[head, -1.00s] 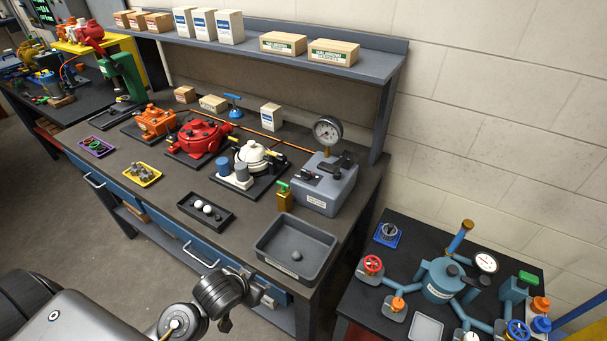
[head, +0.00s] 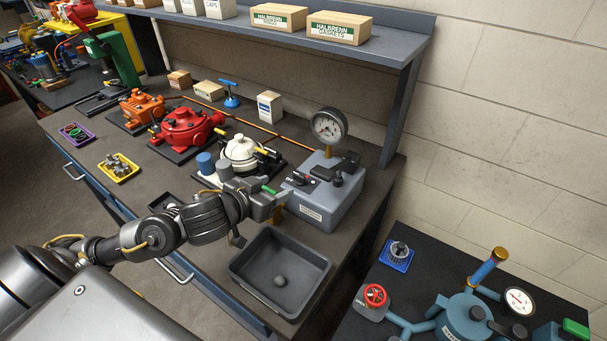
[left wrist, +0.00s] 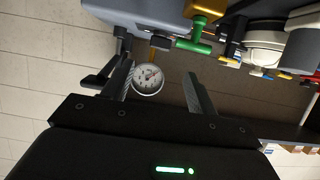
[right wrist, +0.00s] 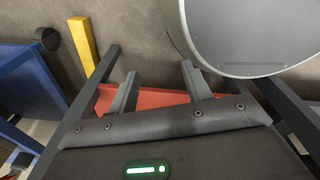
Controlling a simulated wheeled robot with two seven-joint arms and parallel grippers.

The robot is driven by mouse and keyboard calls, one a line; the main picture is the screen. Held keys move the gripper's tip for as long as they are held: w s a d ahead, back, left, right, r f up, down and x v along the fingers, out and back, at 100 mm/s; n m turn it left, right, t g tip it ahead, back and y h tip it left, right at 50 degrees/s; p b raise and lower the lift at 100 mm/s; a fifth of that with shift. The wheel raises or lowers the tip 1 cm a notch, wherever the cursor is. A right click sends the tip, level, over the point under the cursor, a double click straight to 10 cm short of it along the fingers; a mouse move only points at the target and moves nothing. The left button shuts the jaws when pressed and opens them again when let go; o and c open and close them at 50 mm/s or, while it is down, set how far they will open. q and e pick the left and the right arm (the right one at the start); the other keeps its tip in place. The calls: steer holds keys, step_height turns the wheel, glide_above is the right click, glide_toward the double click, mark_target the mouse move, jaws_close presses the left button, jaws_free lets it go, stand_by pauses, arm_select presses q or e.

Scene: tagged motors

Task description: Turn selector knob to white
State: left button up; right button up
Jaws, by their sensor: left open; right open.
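A grey test box (head: 322,207) with a dial gauge (head: 329,125) stands at the right end of the bench. A small dark panel (head: 322,173) on it has a black knob and white and red marks; the knob's pointing is too small to read. A black lever (head: 338,179) is beside it. My left gripper (head: 281,197) is open and empty, just left of the box. In the left wrist view its fingers (left wrist: 158,82) are apart, with the gauge (left wrist: 148,79) beyond them and the box (left wrist: 150,12) above. My right gripper (right wrist: 160,74) is open and empty, away from the bench.
A green-handled brass valve (left wrist: 193,46) is close to my left gripper. A grey bin (head: 262,296) holding a ball is in front. A white-topped motor (head: 240,150) and red motor (head: 186,128) stand left. The shelf (head: 375,38) overhangs behind.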

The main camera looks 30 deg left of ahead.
mark_target(298, 176)
arm_select(q)
steer(key=x, duration=0.9)
steer(key=shift+w+r+p, duration=0.1)
steer(key=shift+w+p, duration=0.05)
steer(key=shift+p, duration=0.2)
steer(key=shift+w+d+f, duration=0.1)
steer(key=shift+w+f, duration=0.15)
steer(key=shift+w, duration=0.15)
arm_select(e)
steer(key=shift+s+a+r, duration=0.2)
steer(key=shift+s+r, duration=0.15)
steer(key=shift+s, duration=0.4)
